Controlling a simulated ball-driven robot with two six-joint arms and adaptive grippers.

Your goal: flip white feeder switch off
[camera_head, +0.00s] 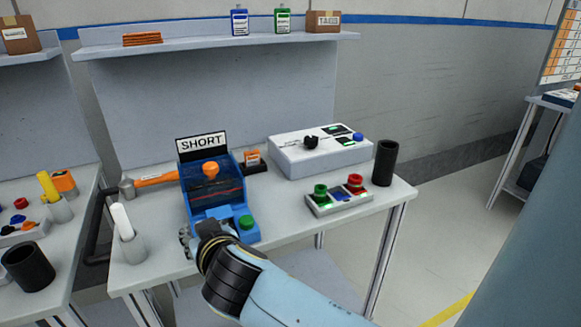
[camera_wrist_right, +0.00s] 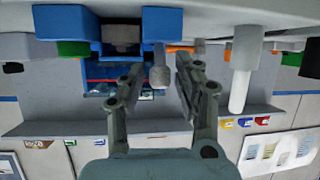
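The blue feeder box (camera_head: 228,190) stands on the table under a "SHORT" sign, with an orange knob on top and a green button at its front. My right gripper (camera_head: 187,241) is at its front left corner, partly hidden behind my wrist. In the right wrist view, which looks upside down, the right gripper (camera_wrist_right: 160,66) is open. A small pale grey ribbed switch lever (camera_wrist_right: 160,74) shows between its fingertips, next to the blue box (camera_wrist_right: 110,30). I cannot tell whether a finger touches it. The lever is hidden in the head view. My left gripper is not in view.
A white stick (camera_head: 122,221) stands in a grey cup (camera_head: 132,247) just left of the right gripper. A hammer (camera_head: 150,181), a white control box (camera_head: 318,150), a button panel (camera_head: 339,198) and a black cup (camera_head: 384,163) share the table.

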